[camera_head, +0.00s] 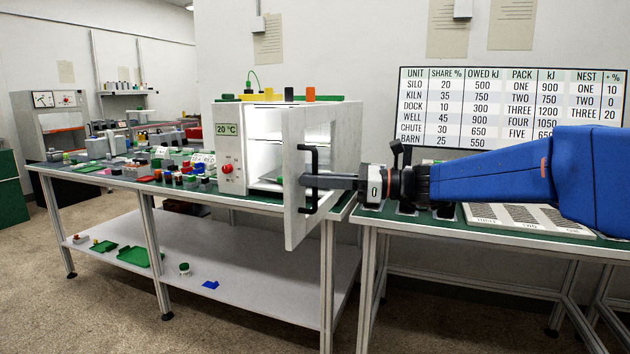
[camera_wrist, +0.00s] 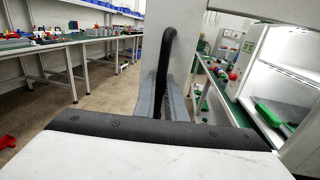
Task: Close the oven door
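The oven (camera_head: 232,150) is a white box with a lit inside, a red knob and a "20 °C" display. Its door (camera_head: 318,150) stands open, a pale panel swung out on the right side towards the camera. A black bar handle (camera_head: 314,152) is on the door's outer face. My gripper (camera_head: 306,181) reaches in from the right at the handle's height. In the wrist view the handle (camera_wrist: 165,55) runs between the two grey fingers (camera_wrist: 165,98), which appear closed on it.
The oven stands on a green-topped bench (camera_head: 110,180) with many small coloured blocks to its left. Several coloured blocks sit on top of the oven. A second table (camera_head: 500,237) with patterned boards lies under my arm. A lower shelf (camera_head: 215,265) holds green trays. The floor in front is clear.

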